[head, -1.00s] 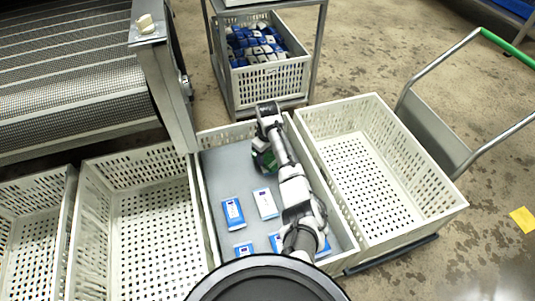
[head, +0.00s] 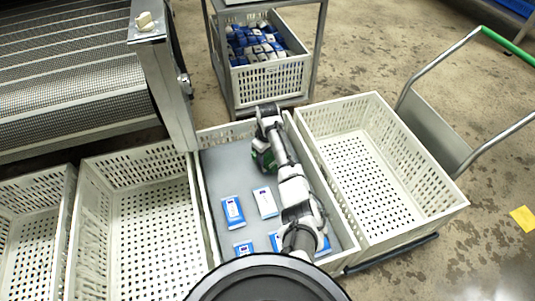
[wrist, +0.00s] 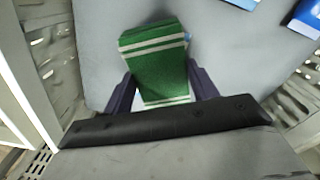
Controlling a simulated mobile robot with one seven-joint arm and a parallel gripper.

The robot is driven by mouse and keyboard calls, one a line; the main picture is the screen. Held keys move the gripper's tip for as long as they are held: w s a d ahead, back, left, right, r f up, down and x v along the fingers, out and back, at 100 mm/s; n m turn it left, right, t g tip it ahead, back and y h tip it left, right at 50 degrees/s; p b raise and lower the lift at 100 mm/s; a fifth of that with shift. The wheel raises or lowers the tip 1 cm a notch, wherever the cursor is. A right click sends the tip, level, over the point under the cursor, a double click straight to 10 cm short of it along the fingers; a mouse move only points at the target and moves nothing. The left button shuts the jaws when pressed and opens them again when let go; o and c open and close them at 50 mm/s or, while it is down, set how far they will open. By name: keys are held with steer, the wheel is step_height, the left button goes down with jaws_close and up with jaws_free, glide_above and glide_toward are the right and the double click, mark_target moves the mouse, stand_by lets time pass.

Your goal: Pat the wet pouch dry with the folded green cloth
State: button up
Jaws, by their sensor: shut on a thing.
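My gripper (wrist: 161,88) is shut on the folded green cloth (wrist: 158,62), which has white stripes. In the wrist view the cloth sits between the two dark fingers, over the grey surface. A small pale patch shows at the cloth's right edge; I cannot tell whether it is a pouch beneath. In the head view the cloth (head: 266,160) is partly hidden by my gripper, towards the far end of the grey-floored crate. Blue-and-white pouches lie nearer to me, including a left one (head: 232,212) and a middle one (head: 265,202). I cannot tell which is wet.
The grey-floored crate (head: 203,218) has raised, slotted walls. An empty white crate (head: 420,190) stands to its right and another (head: 90,225) to its left. A crate of pouches (head: 270,78) stands on a rack behind. A metal post (head: 165,95) rises beside the back-left corner.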

stand_by(0.6)
step_height(320, 180, up, 7)
steer(key=p, duration=0.7)
steer(key=shift+f, duration=0.1)
